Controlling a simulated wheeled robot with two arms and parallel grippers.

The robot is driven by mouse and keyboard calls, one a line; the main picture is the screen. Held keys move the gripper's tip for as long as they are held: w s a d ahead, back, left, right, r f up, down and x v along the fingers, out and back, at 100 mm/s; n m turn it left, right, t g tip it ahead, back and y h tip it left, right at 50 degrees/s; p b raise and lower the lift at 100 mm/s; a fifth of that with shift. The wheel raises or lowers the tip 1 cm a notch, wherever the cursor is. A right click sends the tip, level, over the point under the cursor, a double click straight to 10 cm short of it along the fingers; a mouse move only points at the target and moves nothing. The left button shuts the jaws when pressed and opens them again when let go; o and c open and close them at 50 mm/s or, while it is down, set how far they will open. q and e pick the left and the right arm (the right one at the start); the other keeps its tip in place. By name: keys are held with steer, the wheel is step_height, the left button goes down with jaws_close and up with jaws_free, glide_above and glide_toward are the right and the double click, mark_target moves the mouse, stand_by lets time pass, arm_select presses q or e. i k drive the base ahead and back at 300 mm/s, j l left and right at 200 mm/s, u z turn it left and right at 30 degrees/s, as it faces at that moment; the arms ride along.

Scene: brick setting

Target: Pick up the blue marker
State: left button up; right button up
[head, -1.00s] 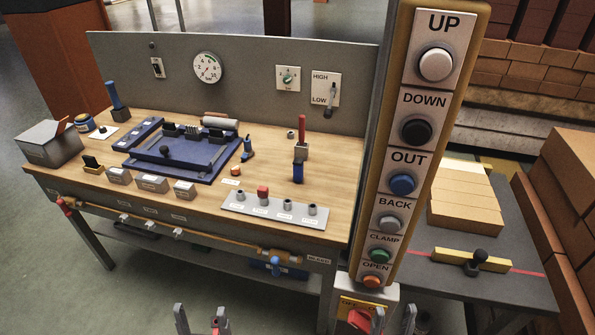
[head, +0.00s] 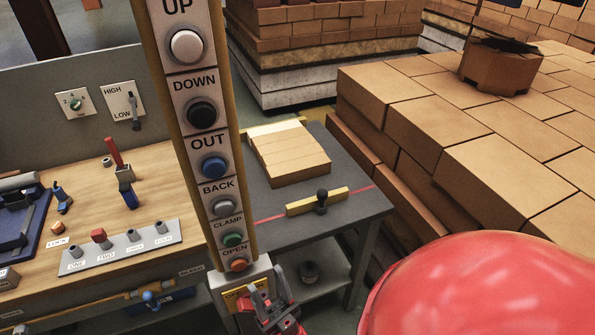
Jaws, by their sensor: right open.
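I cannot pick out a blue marker for certain in the head view. A small upright blue item (head: 129,197) stands on the wooden bench, just in front of a red-handled tool (head: 114,152). Another small blue item (head: 62,197) stands farther left, beside the blue tray-like fixture (head: 34,226). My right gripper (head: 281,302) is low in the picture, in front of the foot of the button post. It is open and no object shows in it. It is well apart from both blue items. My left gripper is out of view.
The tall button post (head: 205,130) rises between the wooden bench (head: 80,180) and a grey side table (head: 352,212) with tan bricks (head: 292,155). A large brick stack (head: 440,120) fills the right. A glossy red rounded surface (head: 490,290) hides the lower right.

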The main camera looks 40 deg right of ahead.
mark_target(125, 188)
steer(key=j+u, duration=0.1)
steer(key=u, duration=0.3)
steer(key=i+u, duration=0.1)
steer(key=u, duration=0.3)
steer(key=i+j+u, duration=0.1)
steer(key=u, duration=0.3)
steer(key=i+u, duration=0.1)
steer(key=u, duration=0.3)
steer(key=i+j+u, duration=0.15)
steer(key=i+u, duration=0.15)
steer(key=i+j+u, duration=0.15)
steer(key=i+u, duration=0.2)
steer(key=i+z, duration=0.15)
steer(key=z, duration=0.2)
steer(key=i+z, duration=0.15)
steer(key=z, duration=0.2)
steer(key=i+z, duration=0.15)
steer(key=z, duration=0.2)
